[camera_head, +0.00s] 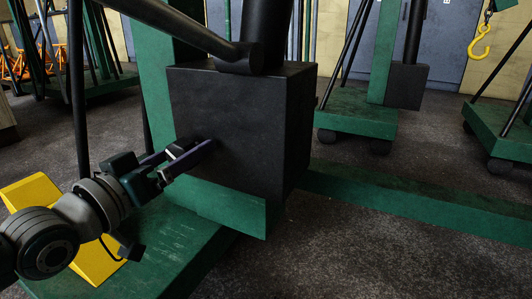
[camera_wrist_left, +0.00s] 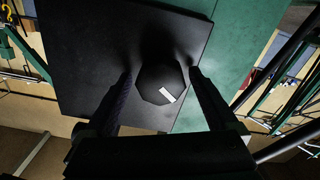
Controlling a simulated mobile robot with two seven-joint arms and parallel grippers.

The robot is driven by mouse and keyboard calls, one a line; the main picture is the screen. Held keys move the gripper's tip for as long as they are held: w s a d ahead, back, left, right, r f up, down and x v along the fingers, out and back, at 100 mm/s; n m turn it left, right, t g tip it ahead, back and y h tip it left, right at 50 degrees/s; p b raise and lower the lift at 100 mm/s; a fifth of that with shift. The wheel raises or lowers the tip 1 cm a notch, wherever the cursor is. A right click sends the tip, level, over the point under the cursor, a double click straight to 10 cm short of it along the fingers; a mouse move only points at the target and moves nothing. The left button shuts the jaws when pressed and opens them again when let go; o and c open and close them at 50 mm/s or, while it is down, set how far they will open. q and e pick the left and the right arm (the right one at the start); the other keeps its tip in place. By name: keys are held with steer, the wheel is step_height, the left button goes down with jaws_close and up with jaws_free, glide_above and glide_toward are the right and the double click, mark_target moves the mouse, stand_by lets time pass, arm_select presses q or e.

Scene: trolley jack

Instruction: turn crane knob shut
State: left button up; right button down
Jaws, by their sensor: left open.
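The crane knob (camera_wrist_left: 158,84) is a dark, rounded, faceted piece with a short white mark, seen in the left wrist view against a black box face. In the head view I cannot make it out at the gripper. My left gripper (camera_wrist_left: 161,74) is open, with one finger on each side of the knob. I cannot tell whether the fingers touch it. In the head view the left gripper (camera_head: 195,153) is at the left face of the crane's black box (camera_head: 245,120). My right gripper is in neither view.
The crane's green base (camera_head: 175,235) lies below my left arm, and a green leg (camera_head: 420,200) runs off right. A thick dark bar (camera_head: 185,30) slopes above the arm. A yellow block (camera_head: 35,190) is beside the arm. Other cranes and a yellow hook (camera_head: 480,42) stand behind.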

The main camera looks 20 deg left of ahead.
arm_select(q)
steer(key=shift+w, duration=0.25)
steer(key=shift+a, duration=0.15)
steer(key=c, duration=1.4)
